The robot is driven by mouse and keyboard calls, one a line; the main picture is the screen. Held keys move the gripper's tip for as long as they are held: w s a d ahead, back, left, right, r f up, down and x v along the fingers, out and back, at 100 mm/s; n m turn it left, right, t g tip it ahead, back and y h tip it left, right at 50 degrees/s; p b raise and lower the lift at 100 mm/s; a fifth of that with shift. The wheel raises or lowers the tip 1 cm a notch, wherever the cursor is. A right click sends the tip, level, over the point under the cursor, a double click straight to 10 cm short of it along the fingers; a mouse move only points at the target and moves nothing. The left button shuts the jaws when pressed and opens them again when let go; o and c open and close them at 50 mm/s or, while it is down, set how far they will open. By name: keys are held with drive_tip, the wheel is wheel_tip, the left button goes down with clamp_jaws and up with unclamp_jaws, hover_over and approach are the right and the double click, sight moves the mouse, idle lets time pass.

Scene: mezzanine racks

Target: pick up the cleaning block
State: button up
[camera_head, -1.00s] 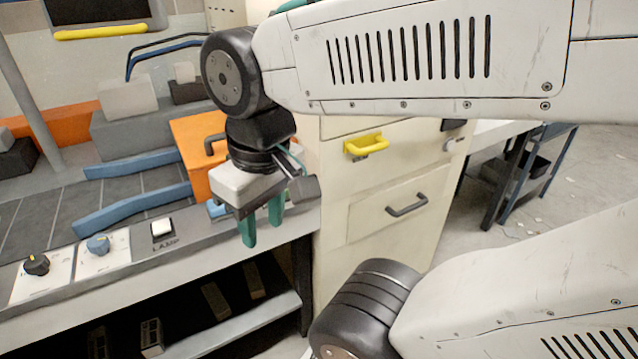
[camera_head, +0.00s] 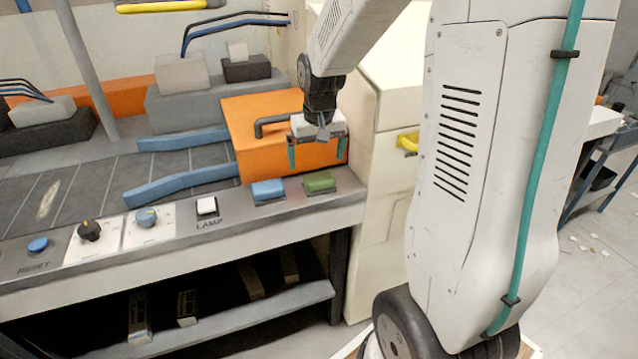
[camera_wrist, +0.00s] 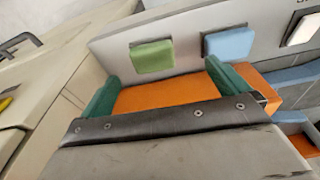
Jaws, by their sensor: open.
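Two small blocks sit side by side on the grey front ledge: a blue block (camera_head: 268,190) and a green block (camera_head: 319,181) to its right. I cannot tell which is the cleaning block. In the wrist view the green block (camera_wrist: 152,56) is ahead of the gap between my fingers, and the blue block (camera_wrist: 229,43) is to its right. My gripper (camera_head: 317,153) is open and empty, fingers pointing down, behind and above the green block, in front of the orange box. Its green fingers also show in the wrist view (camera_wrist: 165,88).
The orange box (camera_head: 262,107) with a dark handle stands behind the blocks. A lamp switch (camera_head: 207,206) and knobs (camera_head: 147,217) line the ledge to the left. Blue rails (camera_head: 180,183) lie behind them. A cream cabinet (camera_head: 378,190) with a yellow handle (camera_head: 408,142) is at right.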

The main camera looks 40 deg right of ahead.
sight(319, 176)
drive_tip(key=d+f, duration=0.1)
drive_tip(key=f, duration=0.2)
drive_tip(key=w+f, duration=0.1)
drive_tip(key=f, duration=0.2)
drive_tip(key=w+d+f, duration=0.1)
drive_tip(key=f, duration=0.2)
drive_tip(key=shift+w+d+f, duration=0.15)
drive_tip(key=shift+d, duration=0.15)
drive_tip(key=c, duration=1)
